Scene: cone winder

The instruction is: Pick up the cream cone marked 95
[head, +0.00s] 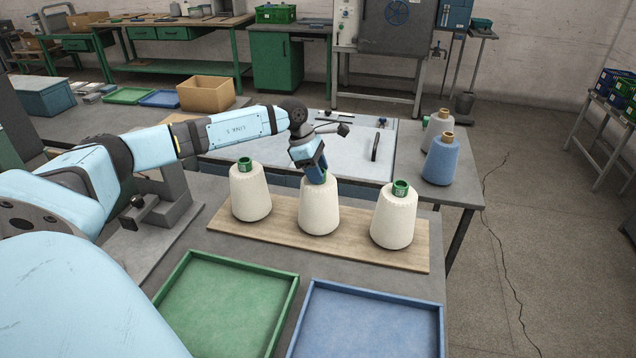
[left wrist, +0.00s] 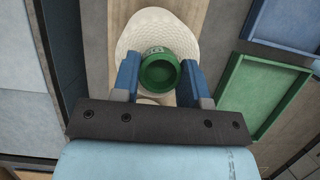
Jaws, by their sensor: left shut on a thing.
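Three cream cones with green tube tops stand in a row on a wooden board (head: 283,227): a left cone (head: 250,195), a middle cone (head: 318,212) and a right cone (head: 394,222). My left gripper (head: 316,174) comes down on the middle cone from above and hides most of its tube top. In the left wrist view, the two blue fingers of my left gripper (left wrist: 160,76) are shut on that cone's green tube (left wrist: 160,69), one on each side. The cream body (left wrist: 150,30) shows beyond it. The marks on the tubes are too small to read. My right gripper is not in view.
A green tray (head: 283,322) and a blue tray (head: 438,325) lie in front of the board. A blue cone (head: 441,163) and a grey cone (head: 428,134) stand at the right behind it. A pale plate (head: 362,176) lies behind the row.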

